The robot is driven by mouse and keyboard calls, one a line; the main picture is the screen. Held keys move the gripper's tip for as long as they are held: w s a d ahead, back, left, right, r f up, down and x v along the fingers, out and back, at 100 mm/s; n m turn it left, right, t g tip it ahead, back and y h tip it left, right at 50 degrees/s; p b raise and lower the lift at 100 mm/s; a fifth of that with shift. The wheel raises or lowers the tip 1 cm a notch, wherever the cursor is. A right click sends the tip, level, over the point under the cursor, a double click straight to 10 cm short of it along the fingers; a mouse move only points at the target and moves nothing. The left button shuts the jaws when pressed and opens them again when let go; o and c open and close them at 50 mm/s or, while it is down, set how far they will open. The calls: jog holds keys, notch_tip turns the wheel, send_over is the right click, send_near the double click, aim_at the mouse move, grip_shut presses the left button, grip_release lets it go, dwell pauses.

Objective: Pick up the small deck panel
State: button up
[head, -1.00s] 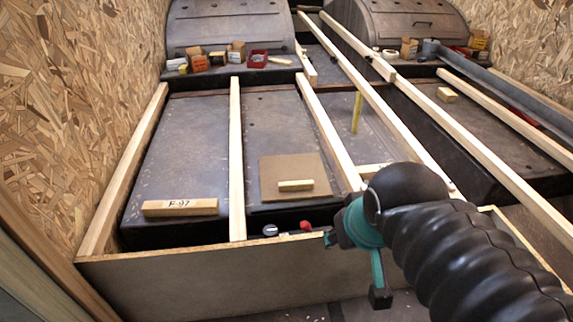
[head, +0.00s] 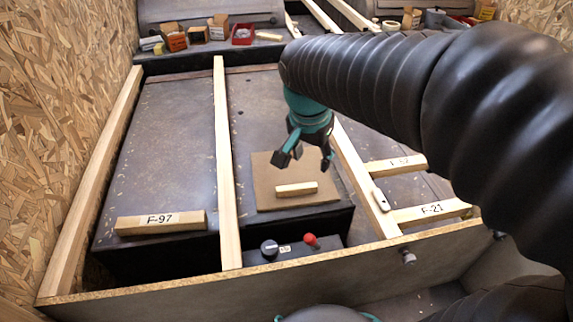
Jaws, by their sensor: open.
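The small deck panel (head: 268,202) is a brown square board lying flat on the dark deck, between two pale wooden beams. A light wooden block (head: 296,188) lies across its middle like a grip; I cannot tell whether it is fixed on. My gripper (head: 304,164), teal with black fingers, hangs above the panel with its fingers spread and pointing down. It looks just above and behind the wooden block, and nothing is between the fingers. My arm covers the area to the right and behind.
A wooden block marked F-97 (head: 160,222) lies on the left deck section. Boxes and a red bin (head: 243,34) stand behind.

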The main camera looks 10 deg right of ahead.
jog(key=w+a+f+m+g+h+b, duration=0.1)
jog(key=w+a+f+m+g, duration=0.1)
jog(key=w+f+m, duration=0.45)
jog(key=m+h+b, duration=0.2)
jog(key=m, duration=0.1)
send_near(297, 186)
jog(key=shift+g, duration=0.4)
jog(key=f, duration=0.1)
jog(key=d+f, duration=0.1)
jog(key=w+d+f, duration=0.1)
jog(key=f, duration=0.1)
jog(key=shift+w+f+b, duration=0.1)
jog(key=shift+b, duration=0.25)
jog(key=shift+s+b+x, duration=0.2)
jog(key=shift+x, duration=1.15)
jog(key=shift+s+b+x, duration=0.15)
jog(key=shift+s+x, duration=0.05)
jog(key=shift+x, duration=1.15)
jog(key=shift+a, duration=0.2)
grip_shut()
